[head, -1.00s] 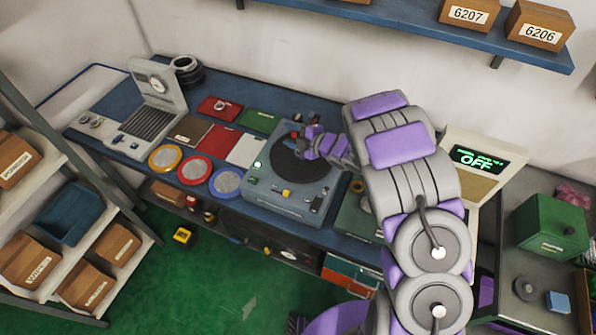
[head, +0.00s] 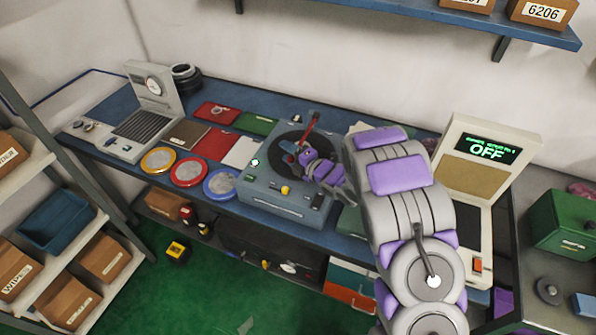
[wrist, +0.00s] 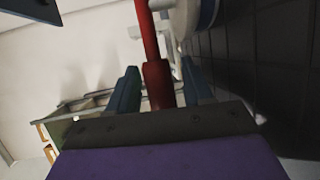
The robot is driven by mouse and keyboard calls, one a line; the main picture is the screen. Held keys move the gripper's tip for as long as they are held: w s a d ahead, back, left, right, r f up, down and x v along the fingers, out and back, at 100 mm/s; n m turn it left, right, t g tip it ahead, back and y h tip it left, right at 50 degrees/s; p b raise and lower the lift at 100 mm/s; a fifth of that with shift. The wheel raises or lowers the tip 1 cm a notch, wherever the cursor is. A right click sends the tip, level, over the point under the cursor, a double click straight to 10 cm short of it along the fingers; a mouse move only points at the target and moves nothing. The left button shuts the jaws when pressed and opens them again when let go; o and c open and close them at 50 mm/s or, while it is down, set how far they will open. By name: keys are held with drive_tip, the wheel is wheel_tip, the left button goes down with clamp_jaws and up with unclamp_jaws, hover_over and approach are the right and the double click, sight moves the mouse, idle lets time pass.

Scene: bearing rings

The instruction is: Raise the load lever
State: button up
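The load lever (head: 311,128) is a red rod on the blue-grey machine (head: 262,192) with a dark round plate. It stands up from the plate's back right, leaning slightly right at the top. My gripper (head: 300,152) is over the plate at the lever's lower part. In the wrist view the red lever (wrist: 158,84) passes between my two blue-grey fingers, with a narrow gap at each side. My gripper looks open around it. The lever's base is hidden by the gripper.
Yellow, red and blue ringed discs (head: 187,172) lie left of the machine on the blue bench. A grey gauge device (head: 150,110) is at the far left. A shelf (head: 450,15) hangs above.

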drive_tip(key=shift+v, duration=0.85)
drive_tip(key=shift+f+p+v, duration=0.2)
drive_tip(key=shift+p+v, duration=0.25)
drive_tip(key=shift+v, duration=0.85)
drive_tip(key=shift+d, duration=0.1)
